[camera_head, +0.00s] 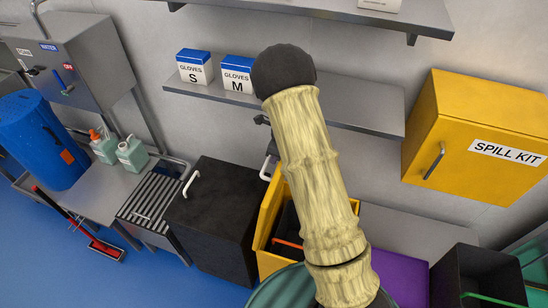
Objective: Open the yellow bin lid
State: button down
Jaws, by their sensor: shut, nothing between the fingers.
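The yellow bin (265,236) stands below the shelves, right of the black bin, partly hidden behind my pale ridged arm. Its top looks open: a dark inside shows, with an orange bar across it. I cannot make out the lid clearly, as my arm covers much of the bin. My gripper (271,149) shows only in part, as small dark and grey pieces at the left of my arm, above the bin's back edge. It is shut and empty. A pale curved handle (266,170) shows just below it; I cannot tell whether they touch.
The black bin (212,222) with a white handle stands close on the left. A purple surface (402,275) and a dark open bin (472,262) are on the right. Above are a shelf with glove boxes (240,74) and the yellow spill kit cabinet (470,130).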

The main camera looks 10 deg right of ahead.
jog(key=shift+r, duration=0.1)
dwell(0.4)
jog(key=a+r+p, duration=0.1)
jog(key=r+p, duration=0.1)
jog(key=w+r+p, duration=0.1)
jog(key=r+p, duration=0.1)
jog(key=p, duration=0.1)
jog(key=a+r+p, duration=0.1)
jog(key=r+p, duration=0.1)
jog(key=r, duration=0.1)
jog(key=shift+w+a, duration=0.2)
jog(key=shift+a, duration=0.1)
jog(key=shift+w+a+r, duration=0.15)
jog(key=shift+a+r, duration=0.1)
jog(key=shift+r, duration=0.25)
jog(key=shift+w+a+r, duration=0.15)
jog(key=shift+a+r, duration=0.05)
jog(key=shift+r, duration=0.3)
jog(key=shift+d, duration=0.1)
